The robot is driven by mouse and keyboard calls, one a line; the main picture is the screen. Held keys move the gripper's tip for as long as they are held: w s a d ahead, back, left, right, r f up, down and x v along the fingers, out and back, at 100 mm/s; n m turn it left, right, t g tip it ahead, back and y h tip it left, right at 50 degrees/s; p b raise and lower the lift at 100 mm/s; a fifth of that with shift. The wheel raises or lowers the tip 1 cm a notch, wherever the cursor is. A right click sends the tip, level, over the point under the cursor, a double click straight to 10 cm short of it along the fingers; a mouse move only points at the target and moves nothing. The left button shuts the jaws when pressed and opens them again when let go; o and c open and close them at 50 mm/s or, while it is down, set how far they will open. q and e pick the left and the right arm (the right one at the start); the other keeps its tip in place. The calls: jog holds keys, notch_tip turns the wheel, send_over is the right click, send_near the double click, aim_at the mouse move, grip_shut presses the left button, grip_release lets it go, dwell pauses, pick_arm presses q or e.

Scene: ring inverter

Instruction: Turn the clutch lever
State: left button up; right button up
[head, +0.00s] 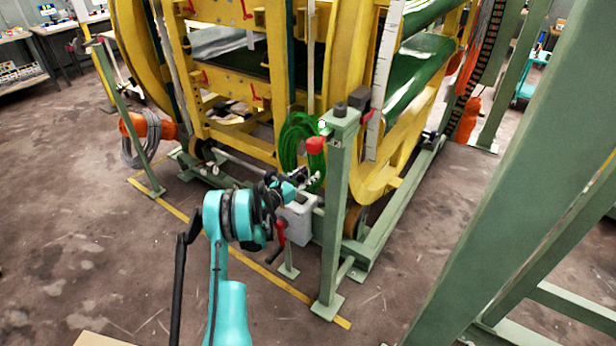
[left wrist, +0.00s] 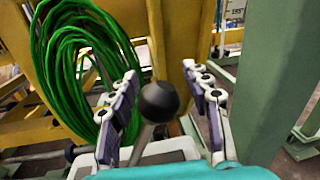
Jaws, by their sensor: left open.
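The clutch lever appears in the left wrist view as a metal rod with a black ball knob (left wrist: 160,102). The knob stands between the two fingers of my left gripper (left wrist: 160,73), with a gap to each finger. My left gripper is open. In the head view, my left gripper (head: 308,183) is just above a pale grey box (head: 298,222) on the frame, near the green post. The lever is not clear there, as my gripper and wrist cover that spot. My right gripper is not in view.
A green post (head: 337,215) with a red knob (head: 315,145) stands just right of my left gripper. A coil of green cable (head: 297,143) hangs behind it. A red handle (head: 278,242) is below my wrist. The yellow ring machine (head: 355,70) fills the back.

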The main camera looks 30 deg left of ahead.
pick_arm(q)
jog(key=shift+w, duration=0.2)
grip_shut()
dwell(0.3)
jog(key=a+n+t+b, duration=0.1)
jog(key=a+n+b, duration=0.1)
jog(key=a+n, duration=0.9)
jog(key=shift+w+r+n+y+b, duration=0.3)
jog(key=shift+w+n+y+b, duration=0.05)
jog(key=shift+w+n+y, duration=0.05)
dwell(0.5)
